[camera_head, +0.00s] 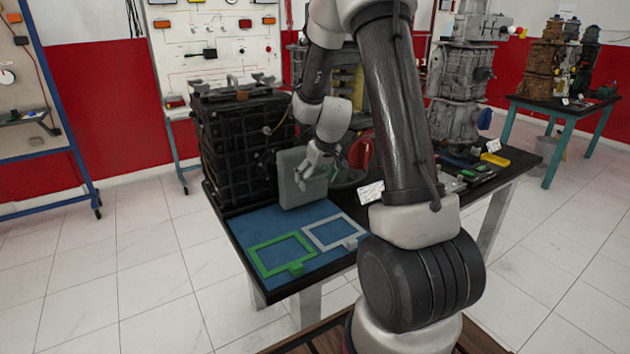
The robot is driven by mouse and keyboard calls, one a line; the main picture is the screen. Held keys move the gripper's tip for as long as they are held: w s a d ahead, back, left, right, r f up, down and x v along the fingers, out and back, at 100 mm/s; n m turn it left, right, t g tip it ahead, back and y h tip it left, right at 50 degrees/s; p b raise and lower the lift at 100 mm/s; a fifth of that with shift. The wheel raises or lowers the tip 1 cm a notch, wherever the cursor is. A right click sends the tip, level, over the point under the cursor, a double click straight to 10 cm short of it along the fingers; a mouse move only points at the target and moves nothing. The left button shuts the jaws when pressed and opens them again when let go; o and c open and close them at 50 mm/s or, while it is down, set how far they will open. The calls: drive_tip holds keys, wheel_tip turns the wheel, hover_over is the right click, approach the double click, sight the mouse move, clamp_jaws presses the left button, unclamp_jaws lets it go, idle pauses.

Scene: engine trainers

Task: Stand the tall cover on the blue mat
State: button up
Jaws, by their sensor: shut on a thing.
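A grey, flat, upright cover (289,190) is at the back of the blue mat (270,226). My gripper (318,172) is shut on the cover near its right side. The cover's lower edge shows against the rear part of the mat. I cannot tell whether it touches the mat or hangs just above it. The gripper hides part of the cover's right side, and the fingertips are small in view.
A green frame (257,261) and a white frame (307,233) lie on the mat's front. A large black engine block (237,145) stands behind left of the cover. A red round part (360,153) is to the right. A white label card (371,191) stands right of the mat.

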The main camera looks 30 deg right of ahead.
drive_tip(key=shift+f, duration=0.45)
drive_tip(key=o, duration=1.6)
drive_tip(key=shift+o, duration=0.2)
drive_tip(key=v, duration=1.2)
drive_tip(key=s+a+r, duration=0.5)
drive_tip(key=s+r, duration=0.4)
drive_tip(key=s, duration=0.3)
drive_tip(key=s+a+r, duration=0.1)
drive_tip(key=s+a, duration=0.1)
drive_tip(key=s, duration=1.2)
drive_tip(key=shift+s+a+r, duration=0.2)
drive_tip(key=shift+s+r, duration=0.05)
drive_tip(key=shift+r, duration=0.1)
